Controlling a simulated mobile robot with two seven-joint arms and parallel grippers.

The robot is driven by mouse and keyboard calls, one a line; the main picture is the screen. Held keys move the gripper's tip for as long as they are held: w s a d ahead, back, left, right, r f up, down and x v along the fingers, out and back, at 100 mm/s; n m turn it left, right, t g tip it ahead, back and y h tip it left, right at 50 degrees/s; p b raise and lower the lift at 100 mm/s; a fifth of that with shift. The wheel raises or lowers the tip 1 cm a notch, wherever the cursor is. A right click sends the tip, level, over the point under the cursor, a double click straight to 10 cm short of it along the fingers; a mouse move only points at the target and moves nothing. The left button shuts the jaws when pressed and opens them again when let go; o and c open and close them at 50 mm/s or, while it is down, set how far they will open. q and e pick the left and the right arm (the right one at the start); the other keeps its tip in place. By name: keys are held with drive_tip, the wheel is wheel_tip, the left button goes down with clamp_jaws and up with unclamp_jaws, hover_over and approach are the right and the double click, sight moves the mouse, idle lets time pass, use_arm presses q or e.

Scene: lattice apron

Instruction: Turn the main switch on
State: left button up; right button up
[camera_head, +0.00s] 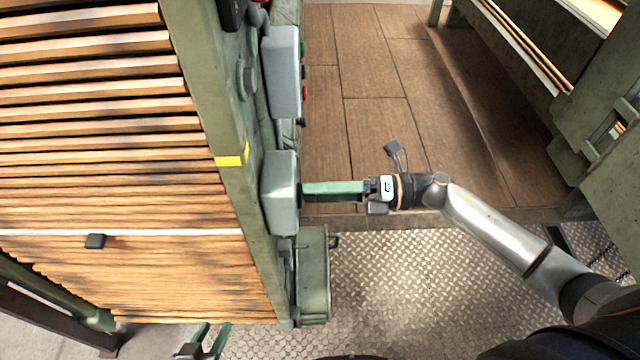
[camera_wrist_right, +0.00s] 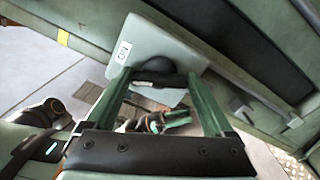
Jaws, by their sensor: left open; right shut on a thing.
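The main switch is a black knob (camera_wrist_right: 156,66) on the face of a pale grey box, seen in the right wrist view. A small white label (camera_wrist_right: 123,51) with dark lettering sits beside it. The switch box (camera_head: 280,192) is fixed to the green frame in the head view, where the knob is hidden. My right gripper (camera_head: 306,189) reaches it from the right; its green fingers (camera_wrist_right: 157,78) are shut on the knob, one on each side. My left gripper (camera_head: 207,338) is open at the bottom edge of the head view, away from the box and partly cut off.
A second grey box (camera_head: 281,70) with green and red buttons (camera_head: 304,92) is above the switch box in the head view. A slatted wooden surface (camera_head: 100,130) fills the left. Wooden flooring (camera_head: 365,90) and tread-plate floor (camera_head: 400,285) are open to the right.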

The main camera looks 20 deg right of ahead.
use_arm(q)
drive_tip(key=shift+s+a+r+y+p, duration=0.15)
drive_tip(key=shift+s+a+r+p, duration=0.15)
drive_tip(key=shift+a+p, duration=0.25)
drive_tip(key=shift+s+a+r+y+p, duration=0.2)
drive_tip(key=shift+s+a+p, duration=0.1)
drive_tip(key=shift+a+p, duration=0.25)
use_arm(e)
drive_tip(key=shift+m, duration=2.4)
use_arm(q)
drive_tip(key=shift+s+d, duration=0.1)
drive_tip(key=shift+s, duration=0.1)
use_arm(e)
drive_tip(key=o, duration=1.1)
drive_tip(key=shift+d, duration=0.1)
